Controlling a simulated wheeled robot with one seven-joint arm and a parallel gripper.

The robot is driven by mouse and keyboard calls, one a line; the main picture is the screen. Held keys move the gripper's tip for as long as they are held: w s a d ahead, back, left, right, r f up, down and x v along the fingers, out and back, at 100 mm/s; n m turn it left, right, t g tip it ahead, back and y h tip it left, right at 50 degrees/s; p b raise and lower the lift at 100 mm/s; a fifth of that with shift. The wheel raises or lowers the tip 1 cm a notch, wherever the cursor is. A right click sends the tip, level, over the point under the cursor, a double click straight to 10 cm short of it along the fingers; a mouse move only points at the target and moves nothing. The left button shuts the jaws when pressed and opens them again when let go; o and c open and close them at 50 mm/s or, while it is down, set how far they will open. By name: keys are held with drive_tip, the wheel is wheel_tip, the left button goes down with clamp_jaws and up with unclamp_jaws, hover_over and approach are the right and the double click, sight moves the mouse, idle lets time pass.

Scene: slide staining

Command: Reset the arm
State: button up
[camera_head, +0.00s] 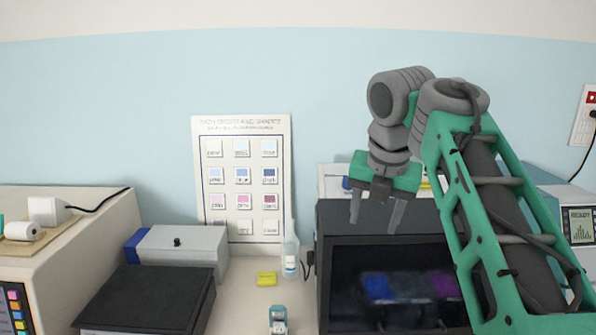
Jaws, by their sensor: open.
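My gripper (376,209) is in the right half of the head view, pointing down, with two grey fingers spread apart. It is open and nothing shows between the fingers. It hangs in front of the top part of a dark box-like device (325,262) with a dark front panel. My green and grey arm comes in from the lower right and bends over at the top. The picture does not show whether the fingers touch the device.
A chart of coloured squares (216,222) leans on the wall. A grey box (182,246) and a black case (150,298) are left; a device with a screen (580,224) is right.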

drive_tip(key=s+f+m+b, duration=0.1)
drive_tip(key=s+f+m, duration=0.4)
drive_tip(key=f+m, duration=0.5)
drive_tip(key=s+f+m+b, duration=0.1)
drive_tip(key=s+f+m, duration=0.4)
drive_tip(key=f+m, duration=0.5)
drive_tip(key=s+d+f+m+b, duration=0.1)
drive_tip(key=s+f+m+b, duration=0.1)
drive_tip(key=s+f+m, duration=0.3)
wheel_tip(320, 180, down, 5)
drive_tip(key=m, duration=0.6)
drive_tip(key=shift+s+m+t, duration=0.25)
drive_tip(key=shift+m+t, duration=0.05)
drive_tip(key=shift+r, duration=0.15)
drive_tip(key=shift+c, duration=0.2)
